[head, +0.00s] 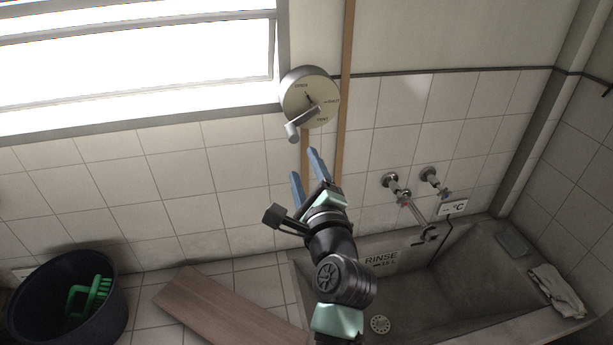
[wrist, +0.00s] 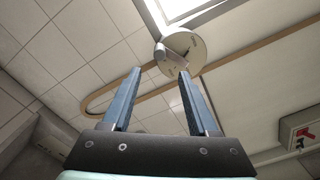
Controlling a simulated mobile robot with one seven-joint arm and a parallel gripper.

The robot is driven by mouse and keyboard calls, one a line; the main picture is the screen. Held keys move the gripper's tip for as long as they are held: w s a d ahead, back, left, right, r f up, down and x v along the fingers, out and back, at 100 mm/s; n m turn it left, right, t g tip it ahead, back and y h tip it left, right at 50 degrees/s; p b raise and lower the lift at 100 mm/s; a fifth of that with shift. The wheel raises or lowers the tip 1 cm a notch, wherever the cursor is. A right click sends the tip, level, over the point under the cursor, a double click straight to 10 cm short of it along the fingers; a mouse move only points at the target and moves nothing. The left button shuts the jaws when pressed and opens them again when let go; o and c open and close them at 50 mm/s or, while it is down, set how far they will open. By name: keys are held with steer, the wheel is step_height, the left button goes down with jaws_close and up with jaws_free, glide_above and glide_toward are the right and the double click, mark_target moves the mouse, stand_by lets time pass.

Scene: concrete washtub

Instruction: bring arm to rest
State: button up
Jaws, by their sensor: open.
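My gripper (head: 307,168) is open and empty, with its two blue fingers spread apart. In the head view it is raised in front of the tiled wall, its tips pointing up, a little below the round wall dial (head: 309,99). In the wrist view my gripper (wrist: 158,92) also shows nothing between its fingers. The dial (wrist: 181,46) has a grey lever handle (head: 303,122) and appears beyond the fingertips, overlapped by the right one. My arm reaches up from the bottom of the head view, in front of the washtub's left part.
The concrete washtub (head: 462,287) fills the lower right, with taps (head: 407,198) above it and a cloth (head: 557,290) on its right edge. A wooden board (head: 222,311) lies at lower left. A dark bucket (head: 40,291) holds a green brush (head: 91,295). A tan pipe (head: 346,70) runs beside the dial.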

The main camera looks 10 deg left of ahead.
steer(key=shift+s+d, duration=0.15)
steer(key=shift+s, duration=0.4)
steer(key=s+d+r+n+t+h+b, duration=0.1)
steer(key=s+r+n+t, duration=0.15)
steer(key=r+n, duration=0.4)
steer(key=s+d+r+n+t+h+b, duration=0.1)
steer(key=s+d+r+n+t+b, duration=0.2)
steer(key=r, duration=0.7)
steer(key=s+r+n+t+h+b, duration=0.1)
steer(key=s+r+n+t+h, duration=0.2)
steer(key=s+r+n, duration=0.8)
steer(key=s+d+r+t, duration=0.1)
steer(key=s+r, duration=0.3)
steer(key=s, duration=0.2)
steer(key=shift+r+n+t+h, duration=0.3)
steer(key=shift+r+n+t, duration=0.05)
